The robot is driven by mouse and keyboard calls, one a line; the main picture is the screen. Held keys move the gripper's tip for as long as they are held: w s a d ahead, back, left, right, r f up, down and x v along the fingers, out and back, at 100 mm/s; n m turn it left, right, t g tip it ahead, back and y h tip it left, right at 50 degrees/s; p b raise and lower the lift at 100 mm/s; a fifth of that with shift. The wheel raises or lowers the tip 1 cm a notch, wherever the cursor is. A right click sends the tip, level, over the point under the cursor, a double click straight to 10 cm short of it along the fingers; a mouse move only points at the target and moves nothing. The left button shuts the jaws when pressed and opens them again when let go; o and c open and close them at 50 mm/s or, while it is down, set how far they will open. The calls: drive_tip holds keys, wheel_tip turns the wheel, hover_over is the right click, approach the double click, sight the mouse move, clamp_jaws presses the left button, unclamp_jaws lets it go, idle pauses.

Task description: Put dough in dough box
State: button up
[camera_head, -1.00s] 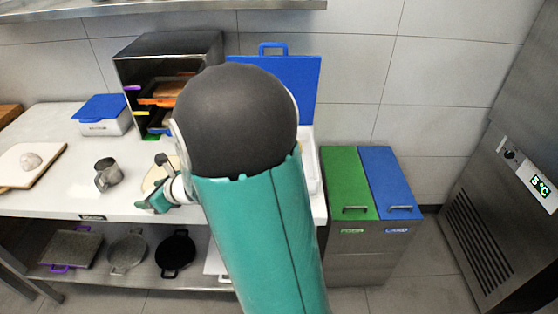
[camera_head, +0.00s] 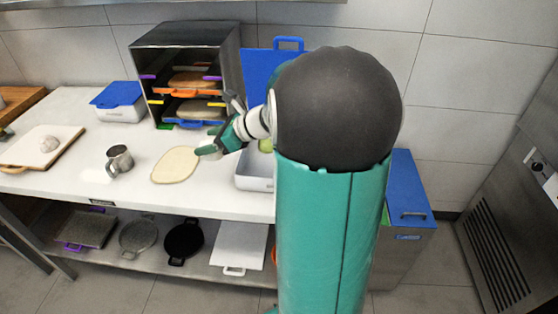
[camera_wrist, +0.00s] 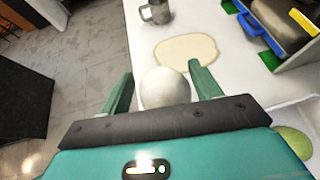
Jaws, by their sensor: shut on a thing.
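My gripper (camera_wrist: 161,80) is shut on a white dough ball (camera_wrist: 165,88), which shows between the two green fingers in the wrist view. In the head view my gripper (camera_head: 208,148) is above the counter, between a flat round of dough (camera_head: 175,166) and an open white dough box (camera_head: 255,184). The ball is hard to make out there. The box has its blue lid (camera_head: 262,70) raised behind it and is partly hidden by my arm. A greenish lump (camera_wrist: 293,142) lies in it at the wrist view's right edge. Another dough ball (camera_head: 48,144) rests on a board at left.
A metal cup (camera_head: 119,160) stands left of the flat dough. A rack (camera_head: 186,45) with coloured trays stands behind, beside a closed white box with a blue lid (camera_head: 119,95). Pans lie on the shelf below. Bare white counter (camera_head: 110,190) shows in front.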

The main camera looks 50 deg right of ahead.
drive_tip(key=s+d+f, duration=0.1)
drive_tip(key=d+f, duration=0.2)
drive_tip(key=d, duration=0.1)
drive_tip(key=s+d+f, duration=0.2)
drive_tip(key=d, duration=0.1)
drive_tip(key=s+d+f, duration=0.2)
drive_tip(key=d+f, duration=0.1)
drive_tip(key=d, duration=0.1)
drive_tip(key=shift+d+f, duration=0.3)
drive_tip(key=shift+d, duration=0.05)
drive_tip(key=shift+d+f, duration=0.15)
drive_tip(key=shift+f, duration=0.1)
drive_tip(key=shift+s+d+f, duration=0.1)
drive_tip(key=shift+d+f, duration=0.05)
drive_tip(key=shift+f, duration=0.75)
drive_tip(key=shift+s+d+f, duration=0.1)
drive_tip(key=shift+f, duration=0.8)
drive_tip(key=shift+f, duration=0.1)
drive_tip(key=shift+f, duration=0.1)
drive_tip(key=o, duration=0.9)
